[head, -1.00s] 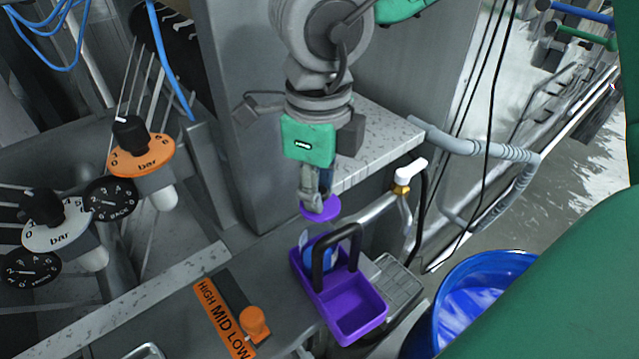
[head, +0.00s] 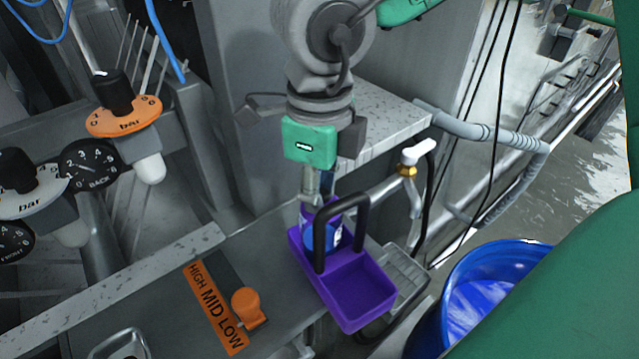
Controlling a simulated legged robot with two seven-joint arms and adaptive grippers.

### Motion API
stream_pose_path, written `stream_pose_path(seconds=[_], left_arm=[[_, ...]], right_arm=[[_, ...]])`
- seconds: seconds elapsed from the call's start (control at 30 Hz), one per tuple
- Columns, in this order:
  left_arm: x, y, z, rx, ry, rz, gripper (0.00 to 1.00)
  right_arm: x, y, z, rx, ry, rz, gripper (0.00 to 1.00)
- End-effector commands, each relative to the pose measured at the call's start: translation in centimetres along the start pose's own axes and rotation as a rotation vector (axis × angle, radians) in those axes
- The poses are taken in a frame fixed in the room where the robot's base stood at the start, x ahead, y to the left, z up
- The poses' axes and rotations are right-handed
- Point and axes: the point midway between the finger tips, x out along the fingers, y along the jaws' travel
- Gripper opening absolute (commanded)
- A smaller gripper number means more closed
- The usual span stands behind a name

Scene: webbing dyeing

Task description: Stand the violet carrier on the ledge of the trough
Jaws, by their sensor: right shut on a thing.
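The violet carrier (head: 362,287), an open tray with a black arched handle (head: 362,225), stands upright at centre, over the end of the dark grey ledge (head: 262,262). Its exact support underneath is hidden. A blue and white item (head: 322,238) sits in its far end. My right gripper (head: 316,198) points down just behind the handle, shut on a small violet round piece (head: 330,211) right above the blue item. Whether the piece touches that item I cannot tell. My left gripper is not in view.
An orange knob (head: 248,305) and HIGH MID LOW plate (head: 214,308) lie left of the carrier. A white-handled tap (head: 417,153) and a grey grated plate (head: 408,272) are to its right. A blue drum (head: 485,290) stands lower right. Gauges (head: 90,165) are at left.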

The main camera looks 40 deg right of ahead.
Motion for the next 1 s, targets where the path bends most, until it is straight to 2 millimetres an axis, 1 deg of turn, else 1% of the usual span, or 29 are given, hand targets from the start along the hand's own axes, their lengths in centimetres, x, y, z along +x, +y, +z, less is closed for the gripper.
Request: stream_pose_path(seconds=[0.57,1.0], left_arm=[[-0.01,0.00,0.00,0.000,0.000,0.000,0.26],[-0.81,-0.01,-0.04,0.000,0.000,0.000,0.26]], right_arm=[[0.12,-0.06,-0.02,0.001,0.000,0.001,0.00],[-0.02,0.02,-0.08,0.002,0.000,0.002,0.00]])
